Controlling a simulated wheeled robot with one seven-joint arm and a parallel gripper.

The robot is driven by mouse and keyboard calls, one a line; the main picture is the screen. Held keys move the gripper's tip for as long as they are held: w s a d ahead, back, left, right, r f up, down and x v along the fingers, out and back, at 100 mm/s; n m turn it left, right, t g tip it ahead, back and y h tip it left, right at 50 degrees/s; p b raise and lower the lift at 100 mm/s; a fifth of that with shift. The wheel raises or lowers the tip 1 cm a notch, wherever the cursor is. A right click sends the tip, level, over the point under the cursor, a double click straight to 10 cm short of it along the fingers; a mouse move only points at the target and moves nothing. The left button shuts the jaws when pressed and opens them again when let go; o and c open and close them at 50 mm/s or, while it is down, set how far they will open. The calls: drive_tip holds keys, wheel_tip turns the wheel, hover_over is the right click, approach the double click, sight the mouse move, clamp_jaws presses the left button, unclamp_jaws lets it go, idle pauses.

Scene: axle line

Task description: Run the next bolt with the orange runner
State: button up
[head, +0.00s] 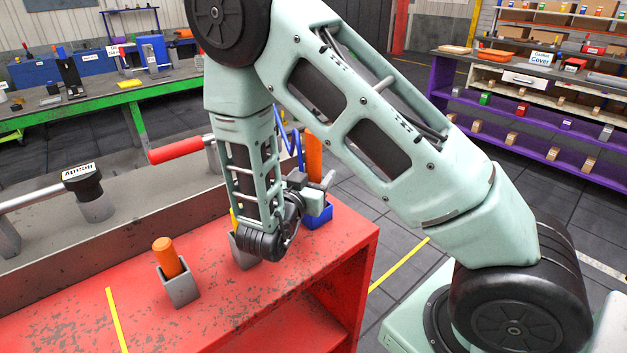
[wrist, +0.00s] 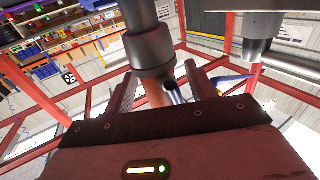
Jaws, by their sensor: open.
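An orange cylinder (head: 314,150) stands upright behind my forearm, above a blue holder (head: 318,216) at the right end of the red bench. Another orange cylinder (head: 166,256) leans in a grey holder (head: 180,287) nearer the front. My gripper (head: 322,193) is beside the upright orange one, above the blue holder. In the wrist view my gripper (wrist: 165,78) is open. A reddish-orange shaft (wrist: 157,92) with a dark collar (wrist: 149,48) shows between its fingers. I cannot tell whether the fingers touch it. No bolt can be made out clearly.
My arm mostly hides another grey holder (head: 240,252) with something yellow. A purple shelf (head: 520,122) stands at the back right.

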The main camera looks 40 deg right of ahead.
clamp_jaws()
drive_tip(key=shift+r, duration=0.2)
